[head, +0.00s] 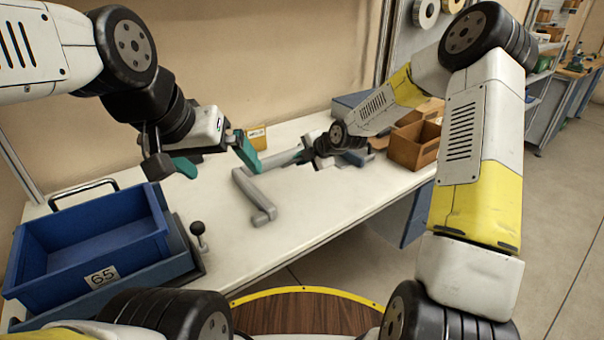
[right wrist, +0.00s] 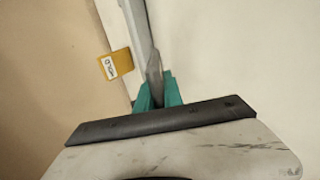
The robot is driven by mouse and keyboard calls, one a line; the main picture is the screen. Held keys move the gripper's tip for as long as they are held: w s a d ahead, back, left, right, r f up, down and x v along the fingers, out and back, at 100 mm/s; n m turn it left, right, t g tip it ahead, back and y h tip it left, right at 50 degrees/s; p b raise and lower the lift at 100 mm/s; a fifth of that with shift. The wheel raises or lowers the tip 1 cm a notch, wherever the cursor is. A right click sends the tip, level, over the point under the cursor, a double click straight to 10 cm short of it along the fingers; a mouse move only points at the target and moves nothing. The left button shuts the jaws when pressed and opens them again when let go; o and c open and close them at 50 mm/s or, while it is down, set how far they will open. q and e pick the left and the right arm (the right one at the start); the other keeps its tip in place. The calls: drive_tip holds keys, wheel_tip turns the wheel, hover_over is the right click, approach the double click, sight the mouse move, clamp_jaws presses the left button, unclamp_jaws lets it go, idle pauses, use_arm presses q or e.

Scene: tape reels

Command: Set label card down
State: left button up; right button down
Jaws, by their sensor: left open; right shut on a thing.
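My right gripper (right wrist: 158,90) is shut on a thin grey piece (right wrist: 154,68), seen nearly edge-on between its teal fingers. I cannot tell whether this piece is the label card. In the head view the right gripper (head: 303,157) is low over the back of the table, partly hidden by its own arm. A yellow-tan block with a white label (head: 257,137) stands at the table's back edge, left of the right gripper; it also shows in the right wrist view (right wrist: 118,62). My left gripper (head: 216,162) is open and empty above the table's back left.
A blue bin (head: 85,240) marked 65 and a black-knobbed lever (head: 199,230) are at left. A brown wooden box (head: 412,150) stands at right. The front middle is clear.

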drive_tip(key=shift+f, duration=2.3)
drive_tip(key=c, duration=1.6)
unclamp_jaws()
drive_tip(key=v, duration=0.8)
